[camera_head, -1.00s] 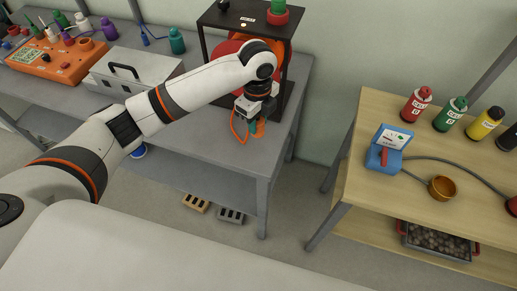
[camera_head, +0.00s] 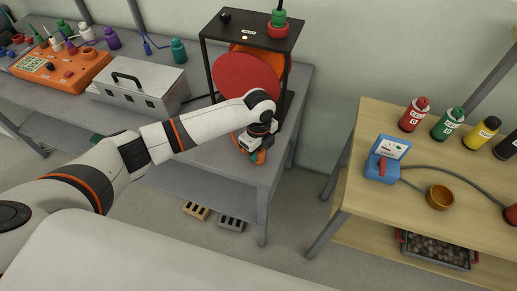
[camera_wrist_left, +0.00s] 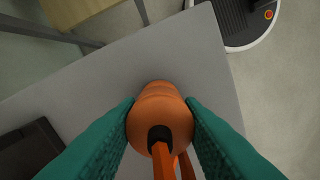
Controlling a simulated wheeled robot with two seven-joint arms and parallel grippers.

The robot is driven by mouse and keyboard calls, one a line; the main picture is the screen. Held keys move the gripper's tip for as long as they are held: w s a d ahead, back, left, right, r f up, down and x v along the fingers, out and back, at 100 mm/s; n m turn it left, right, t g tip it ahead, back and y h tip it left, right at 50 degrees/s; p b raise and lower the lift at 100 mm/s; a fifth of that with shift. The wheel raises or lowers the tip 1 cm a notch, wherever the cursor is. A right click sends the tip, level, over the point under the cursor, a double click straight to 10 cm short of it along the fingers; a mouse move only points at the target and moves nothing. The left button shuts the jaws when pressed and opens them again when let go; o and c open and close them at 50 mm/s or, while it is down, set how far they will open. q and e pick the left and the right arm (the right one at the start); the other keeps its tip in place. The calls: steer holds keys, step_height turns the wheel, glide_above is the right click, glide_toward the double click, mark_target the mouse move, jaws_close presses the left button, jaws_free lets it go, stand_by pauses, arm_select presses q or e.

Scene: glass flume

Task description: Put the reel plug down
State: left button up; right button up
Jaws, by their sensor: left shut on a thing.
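The reel plug (camera_wrist_left: 160,115) is orange and rounded, with a black part and an orange cable at its near side in the left wrist view. My left gripper (camera_wrist_left: 160,122) is shut on it, with a teal finger pad on each side. In the head view the left gripper (camera_head: 258,157) points down over the front right end of the grey bench (camera_head: 225,178), and the plug is mostly hidden there. I cannot tell whether the plug touches the bench top. The red and orange reel (camera_head: 243,82) sits in a black frame behind the gripper. My right gripper is not in view.
A grey metal case (camera_head: 138,84) and an orange control box (camera_head: 62,68) stand left on the bench. A wooden table (camera_head: 400,215) with bottles, a blue meter (camera_head: 386,160) and an orange cup (camera_head: 439,197) stands right, across a gap.

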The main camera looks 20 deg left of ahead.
arm_select(q)
steer(key=o, duration=1)
steer(key=shift+f, duration=0.1)
step_height(320, 180, up, 12)
steer(key=shift+r+b, duration=0.15)
steer(key=shift+b, duration=0.45)
